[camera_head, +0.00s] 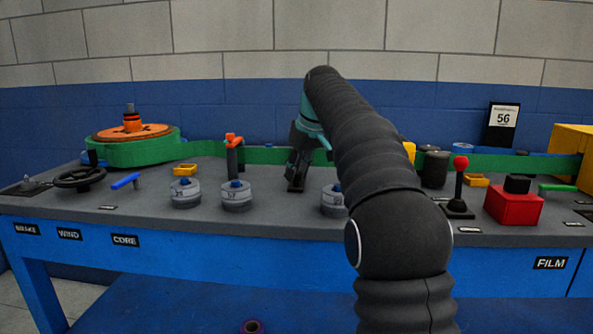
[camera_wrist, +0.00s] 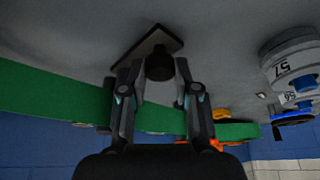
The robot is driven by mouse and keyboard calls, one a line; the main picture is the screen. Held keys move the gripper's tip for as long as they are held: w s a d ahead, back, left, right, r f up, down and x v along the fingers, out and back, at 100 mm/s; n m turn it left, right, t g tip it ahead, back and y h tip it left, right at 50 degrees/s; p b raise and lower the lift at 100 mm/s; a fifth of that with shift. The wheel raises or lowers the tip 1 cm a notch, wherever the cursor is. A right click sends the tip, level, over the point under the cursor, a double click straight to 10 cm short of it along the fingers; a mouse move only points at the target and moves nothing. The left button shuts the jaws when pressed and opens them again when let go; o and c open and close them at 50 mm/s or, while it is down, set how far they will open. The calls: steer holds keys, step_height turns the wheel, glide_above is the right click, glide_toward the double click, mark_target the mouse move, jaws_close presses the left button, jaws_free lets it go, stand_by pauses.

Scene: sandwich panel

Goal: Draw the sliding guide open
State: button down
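No part is labelled as the sliding guide, so I cannot be sure which one it is. A dark round knob on a flat diamond-shaped plate (camera_wrist: 140,48) shows in the wrist view, with the knob (camera_wrist: 160,66) between my fingertips. My gripper (camera_wrist: 160,72) is open, with a small gap visible on either side of the knob. In the head view my gripper (camera_head: 297,172) points down at the bench's middle, and my arm hides part of the area. A green band (camera_wrist: 50,100) runs behind the fingers in the wrist view; it also shows in the head view (camera_head: 265,156).
A post with an orange handle (camera_head: 234,152) and grey weights (camera_head: 237,197) stand left of my gripper. An orange-topped reel (camera_head: 132,138) is at far left. A black lever with a red ball (camera_head: 460,164) and a red box (camera_head: 513,205) stand right. Some bare grey bench lies between them.

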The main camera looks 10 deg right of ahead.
steer(key=shift+s, duration=0.1)
steer(key=shift+s+a+f, duration=0.1)
steer(key=shift+s+a, duration=0.1)
steer(key=shift+s, duration=0.25)
steer(key=shift+s+a, duration=0.15)
steer(key=shift+s, duration=0.3)
steer(key=c, duration=0.9)
jaws_free()
steer(key=shift+o, duration=0.2)
steer(key=shift+r, duration=0.2)
